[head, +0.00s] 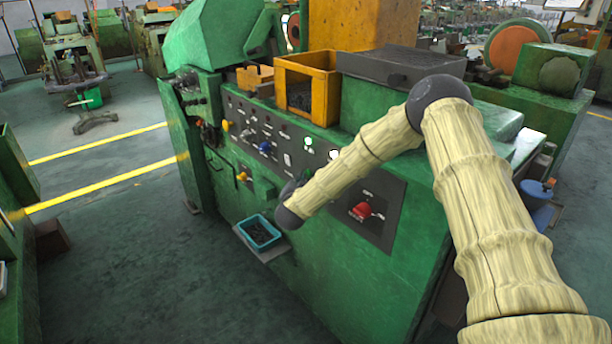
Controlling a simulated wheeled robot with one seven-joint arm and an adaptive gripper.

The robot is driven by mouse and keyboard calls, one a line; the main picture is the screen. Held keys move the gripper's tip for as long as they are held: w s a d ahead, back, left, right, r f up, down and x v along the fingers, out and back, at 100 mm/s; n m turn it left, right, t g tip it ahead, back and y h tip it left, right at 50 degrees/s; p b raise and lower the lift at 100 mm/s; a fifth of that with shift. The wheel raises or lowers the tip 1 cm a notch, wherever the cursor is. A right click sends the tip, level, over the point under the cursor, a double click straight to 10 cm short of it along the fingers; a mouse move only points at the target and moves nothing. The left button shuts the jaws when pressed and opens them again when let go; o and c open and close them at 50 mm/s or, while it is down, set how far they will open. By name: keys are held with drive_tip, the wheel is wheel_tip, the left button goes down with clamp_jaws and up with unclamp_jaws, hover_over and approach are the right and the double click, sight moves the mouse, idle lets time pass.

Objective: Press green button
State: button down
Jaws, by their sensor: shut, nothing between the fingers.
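The green heading machine (330,270) has a dark control panel (387,228) along its front. A small green lit button (308,142) shows high on the panel, left of a white lit one (333,154). My arm reaches in from the right across the panel. My gripper (290,188) shows only as a small dark part by the wrist, near the lower middle of the panel. It is shut and empty. It is below and left of the green button, and apart from it in the picture. The fingertips are hard to make out, and contact with the panel cannot be told.
A red button (361,209) sits right of my wrist, with blue (265,146) and yellow (242,176) controls to the left. A blue tray (259,232) juts out below the panel. An orange crate (308,88) stands on top.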

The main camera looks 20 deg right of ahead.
drive_tip(key=s+a, duration=0.2)
drive_tip(key=a, duration=0.3)
drive_tip(key=shift+a, duration=0.35)
idle(0.7)
drive_tip(key=s+a+f+n+g+y, duration=0.3)
drive_tip(key=s+a+f+n, duration=0.1)
drive_tip(key=s+f, duration=0.95)
drive_tip(key=s+a+f+n+g+y, duration=0.3)
drive_tip(key=s+f+n+y, duration=0.1)
drive_tip(key=s+f, duration=0.9)
drive_tip(key=s+d+f+n+g, duration=0.1)
drive_tip(key=s+g, duration=0.3)
drive_tip(key=s, duration=1.4)
drive_tip(key=s+d+f+n+g, duration=0.2)
drive_tip(key=s+d+n+g, duration=0.1)
drive_tip(key=s, duration=1.4)
drive_tip(key=shift+s+d+f+g, duration=0.15)
drive_tip(key=shift+s+d+g, duration=0.25)
drive_tip(key=shift+d+g, duration=0.4)
